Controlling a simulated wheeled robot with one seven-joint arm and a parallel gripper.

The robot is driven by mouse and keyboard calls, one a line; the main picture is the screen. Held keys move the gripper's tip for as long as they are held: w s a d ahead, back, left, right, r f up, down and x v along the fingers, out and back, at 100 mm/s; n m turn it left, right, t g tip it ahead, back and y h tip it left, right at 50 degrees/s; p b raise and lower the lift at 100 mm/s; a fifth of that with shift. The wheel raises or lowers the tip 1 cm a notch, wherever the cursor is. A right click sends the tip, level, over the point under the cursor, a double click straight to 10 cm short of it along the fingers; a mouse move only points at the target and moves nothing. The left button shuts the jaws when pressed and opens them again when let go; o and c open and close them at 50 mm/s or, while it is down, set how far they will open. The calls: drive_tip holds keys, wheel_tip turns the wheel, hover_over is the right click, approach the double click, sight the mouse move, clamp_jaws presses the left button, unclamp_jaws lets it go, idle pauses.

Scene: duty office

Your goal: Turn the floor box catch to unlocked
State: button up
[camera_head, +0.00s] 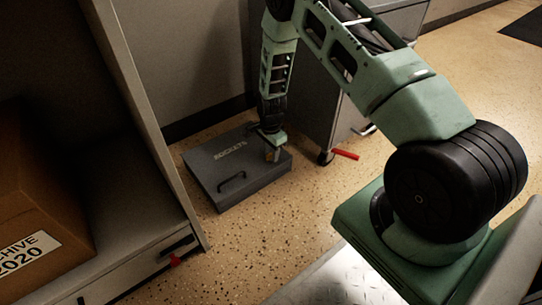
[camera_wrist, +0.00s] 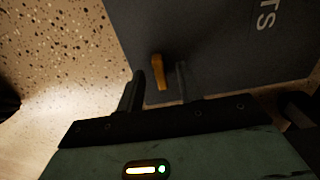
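The floor box (camera_head: 225,167) is a low dark grey box with "SOCKETS" lettering and a black handle (camera_head: 231,182) on its lid. It lies on the speckled floor, and its lid looks shut. The catch (camera_wrist: 159,72) is a small orange-yellow lever near the box's edge in the wrist view. In the head view my gripper (camera_head: 272,155) points down at the box's right part and mostly hides the catch. In the wrist view my gripper's two dark fingers (camera_wrist: 155,90) are apart, with the catch showing between their tips. I cannot tell whether they touch it.
A grey cabinet (camera_head: 318,108) on casters stands right behind the box, with a red piece (camera_head: 345,154) low beside it. A shelf unit (camera_head: 150,215) with an archive carton (camera_head: 38,215) is at left. The floor in front of the box is clear.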

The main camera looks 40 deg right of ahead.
drive_tip(key=shift+f, duration=0.15)
clamp_jaws()
drive_tip(key=shift+p, duration=0.4)
drive_tip(key=shift+r+n+p, duration=0.25)
drive_tip(key=shift+n+p, duration=0.85)
drive_tip(key=shift+p, duration=0.05)
drive_tip(key=n+p, duration=0.7)
drive_tip(key=n, duration=0.2)
drive_tip(key=shift+f+n+p, duration=0.1)
drive_tip(key=shift+n+p, duration=0.25)
drive_tip(key=shift+n, duration=0.05)
drive_tip(key=n+p, duration=0.2)
drive_tip(key=n, duration=0.3)
drive_tip(key=shift+f+n, duration=0.15)
drive_tip(key=shift+n, duration=0.25)
